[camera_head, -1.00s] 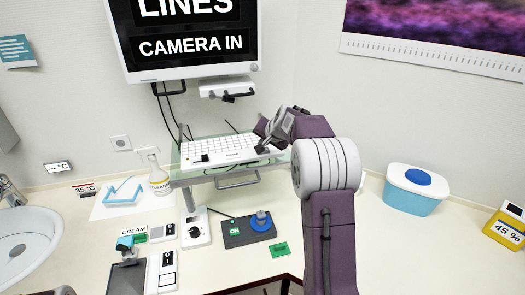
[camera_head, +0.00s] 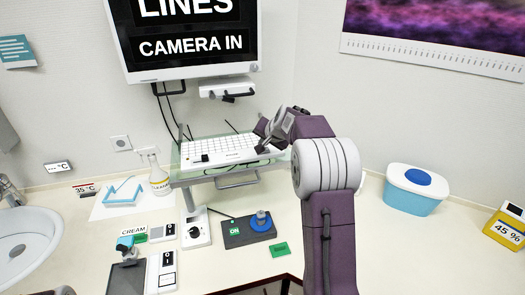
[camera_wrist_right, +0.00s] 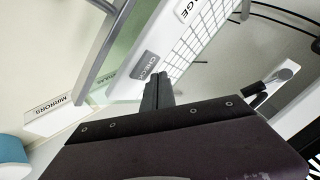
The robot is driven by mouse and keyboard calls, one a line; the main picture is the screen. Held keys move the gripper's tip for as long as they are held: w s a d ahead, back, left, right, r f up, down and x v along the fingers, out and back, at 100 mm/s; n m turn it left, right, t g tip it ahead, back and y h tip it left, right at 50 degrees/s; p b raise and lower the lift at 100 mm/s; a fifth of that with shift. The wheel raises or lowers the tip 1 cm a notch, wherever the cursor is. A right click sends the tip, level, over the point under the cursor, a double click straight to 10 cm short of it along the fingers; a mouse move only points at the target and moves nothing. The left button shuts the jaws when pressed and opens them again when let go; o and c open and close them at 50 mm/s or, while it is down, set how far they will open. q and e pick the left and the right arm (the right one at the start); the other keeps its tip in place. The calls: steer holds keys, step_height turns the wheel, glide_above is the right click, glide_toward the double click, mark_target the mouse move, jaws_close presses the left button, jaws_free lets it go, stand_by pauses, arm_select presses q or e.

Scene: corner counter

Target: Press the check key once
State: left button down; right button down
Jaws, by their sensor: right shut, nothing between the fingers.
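The grey check key (camera_wrist_right: 147,64) carries the word CHECK and sits by the white keyboard's key grid in the right wrist view. My right gripper (camera_wrist_right: 158,78) is shut and empty, its tips right beside the key's edge. I cannot tell whether they touch it. In the head view my right gripper (camera_head: 263,147) is over the right end of the white keyboard (camera_head: 222,148), which lies on a glass shelf. The check key cannot be made out there, near the gripper. My left gripper is not in view.
A monitor (camera_head: 190,73) hangs above the keyboard. Below the glass shelf, a dark control box (camera_head: 238,236) with a blue knob stands on the counter. A spray bottle (camera_head: 158,178) is to the left. A white and blue tub (camera_head: 412,192) stands at the right, with clear counter around it.

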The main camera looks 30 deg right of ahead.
steer(key=shift+f+b, duration=0.35)
steer(key=shift+f, duration=0.1)
steer(key=shift+f+b, duration=0.45)
stand_by(0.6)
steer(key=shift+r, duration=0.15)
steer(key=shift+r+p, duration=0.75)
steer(key=shift+p, duration=0.05)
step_height(320, 180, up, 5)
steer(key=p, duration=0.4)
steer(key=shift+r+p, duration=0.1)
steer(key=shift+p, duration=0.25)
